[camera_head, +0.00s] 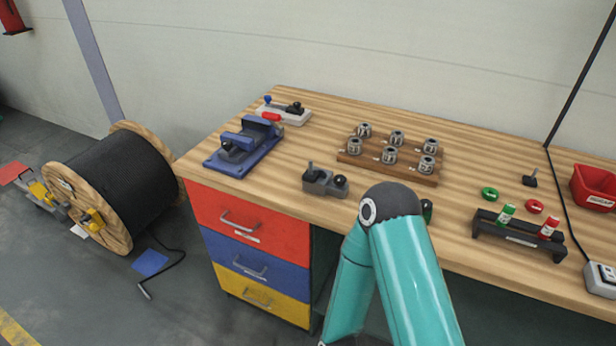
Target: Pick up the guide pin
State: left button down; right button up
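No part is clearly recognisable as the guide pin. A grey metal block (325,183) near the front edge of the bench has a short upright pin (311,168) at its left and a black knob at its right. A small black piece with an upright stem (530,179) stands farther right on the bench; I cannot tell what it is. Neither of my grippers shows. Only my teal arm, with its dark elbow, rises from the bottom middle and hides part of the bench's front edge.
The wooden bench (470,205) carries a blue vise (245,145), a wooden block of metal collets (385,172), a black rack (515,235) with green and red cylinders, rings and a red bin (595,188). A cable reel (115,185) stands on the floor at left.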

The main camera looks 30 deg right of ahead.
aim_at(310, 176)
jog(key=u, duration=0.05)
jog(key=k, duration=0.55)
jog(key=z, duration=0.5)
jog(key=i, duration=1.15)
jog(key=u, duration=0.3)
